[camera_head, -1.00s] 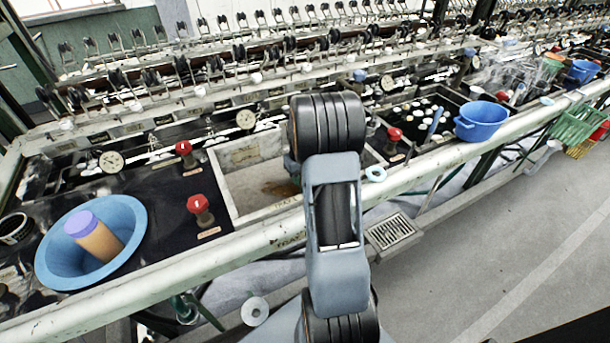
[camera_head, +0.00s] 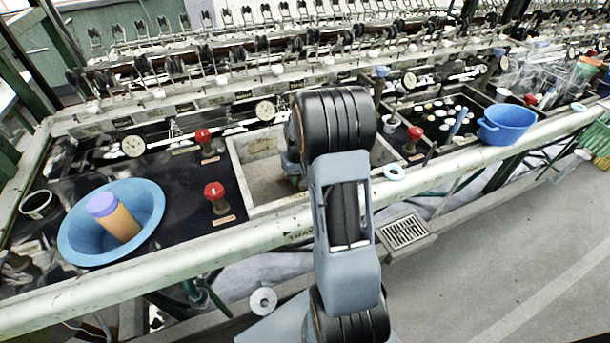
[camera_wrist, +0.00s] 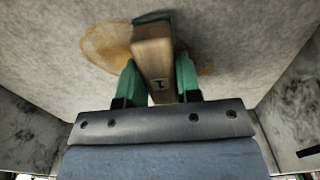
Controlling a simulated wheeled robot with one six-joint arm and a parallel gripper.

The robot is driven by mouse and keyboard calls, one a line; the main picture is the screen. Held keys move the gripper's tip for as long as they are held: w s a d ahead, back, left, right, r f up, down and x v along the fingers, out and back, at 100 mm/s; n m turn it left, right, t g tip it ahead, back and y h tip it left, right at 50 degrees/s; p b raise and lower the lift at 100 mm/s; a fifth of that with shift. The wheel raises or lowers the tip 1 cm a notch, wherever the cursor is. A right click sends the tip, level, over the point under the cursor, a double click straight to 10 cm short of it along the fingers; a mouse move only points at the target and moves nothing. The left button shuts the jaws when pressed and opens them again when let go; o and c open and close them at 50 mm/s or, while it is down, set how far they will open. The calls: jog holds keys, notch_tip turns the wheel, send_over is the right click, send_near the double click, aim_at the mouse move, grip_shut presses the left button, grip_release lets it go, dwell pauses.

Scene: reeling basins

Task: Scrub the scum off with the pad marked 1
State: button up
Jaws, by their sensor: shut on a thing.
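In the wrist view my gripper (camera_wrist: 160,82) has its green fingers shut on a wooden-backed pad (camera_wrist: 153,50) marked 1. The pad's far end has a dark green edge and lies over a brown scum stain (camera_wrist: 104,46) on the pale basin floor. The stain shows on both sides of the pad. I cannot tell whether the pad touches the floor. In the head view my arm reaches into the grey basin (camera_head: 262,147) and hides most of its inside. The gripper and pad are largely hidden there.
A blue bowl (camera_head: 75,240) holding an orange bottle with a purple cap (camera_head: 113,217) stands left. Red knobs (camera_head: 214,191) stand beside the basin. A blue pot (camera_head: 507,123) stands right on the bench. A pale pipe (camera_head: 240,240) runs along the front edge.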

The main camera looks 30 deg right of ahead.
aim_at(289, 187)
jog(key=shift+w+a+f, duration=0.1)
jog(key=shift+w+a, duration=0.15)
jog(key=shift+a, duration=0.9)
jog(key=shift+w+a+f, duration=0.15)
jog(key=shift+w+a, duration=0.1)
jog(key=shift+a, duration=0.9)
jog(key=shift+w+a+f, duration=0.1)
jog(key=shift+w+a, duration=0.15)
jog(key=shift+a, duration=0.9)
jog(key=shift+w+d+f, duration=0.15)
jog(key=shift+w+d, duration=0.1)
jog(key=shift+w, duration=0.3)
jog(key=shift+s+d, duration=0.2)
jog(key=shift+d, duration=0.65)
jog(key=shift+s+d, duration=0.2)
jog(key=shift+d, duration=0.6)
